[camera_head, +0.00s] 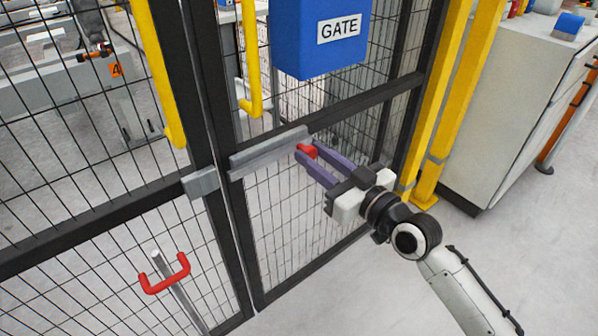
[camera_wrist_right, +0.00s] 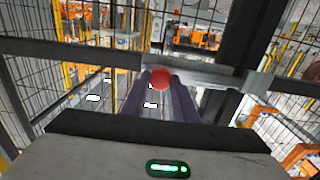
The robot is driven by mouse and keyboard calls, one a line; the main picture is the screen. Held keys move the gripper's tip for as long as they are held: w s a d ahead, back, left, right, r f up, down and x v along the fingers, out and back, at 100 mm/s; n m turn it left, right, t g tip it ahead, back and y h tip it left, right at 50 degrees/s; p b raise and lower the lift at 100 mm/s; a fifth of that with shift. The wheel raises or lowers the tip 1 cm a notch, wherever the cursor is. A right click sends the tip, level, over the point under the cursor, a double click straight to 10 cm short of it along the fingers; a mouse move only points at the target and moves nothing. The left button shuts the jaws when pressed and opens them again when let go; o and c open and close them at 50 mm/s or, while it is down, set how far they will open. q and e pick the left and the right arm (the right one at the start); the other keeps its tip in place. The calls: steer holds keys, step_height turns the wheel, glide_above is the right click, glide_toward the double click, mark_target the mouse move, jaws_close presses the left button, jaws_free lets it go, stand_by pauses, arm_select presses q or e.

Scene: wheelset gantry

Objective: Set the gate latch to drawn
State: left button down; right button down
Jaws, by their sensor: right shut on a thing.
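The gate latch (camera_head: 268,152) is a grey metal bar mounted on the right-hand mesh gate panel, with a red knob (camera_head: 307,150) at its right end. A grey keeper block (camera_head: 201,183) sits on the left panel's post, left of the bar; a narrow gap shows between them in the head view. My right gripper (camera_head: 308,157) has its purple fingers shut on the red knob. In the right wrist view the knob (camera_wrist_right: 160,78) shows between the fingertips, with the latch bar (camera_wrist_right: 200,76) behind it. My left gripper is not in view.
A blue box labelled GATE (camera_head: 320,38) hangs above the latch. Yellow handles (camera_head: 250,60) stand on the gate panels. A red U-shaped handle (camera_head: 165,274) is low at the left. A grey cabinet (camera_head: 515,110) and yellow posts (camera_head: 455,100) stand at the right. The floor between is clear.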

steer(key=shift+w+d, duration=0.55)
steer(key=shift+d, duration=0.2)
steer(key=c, duration=1.4)
jaws_free()
steer(key=shift+c, duration=0.2)
steer(key=shift+s+d, duration=0.1)
steer(key=shift+s, duration=0.15)
steer(key=v, duration=0.9)
steer(key=shift+s+d+p, duration=0.25)
steer(key=shift+s+p, duration=0.05)
steer(key=shift+p, duration=0.05)
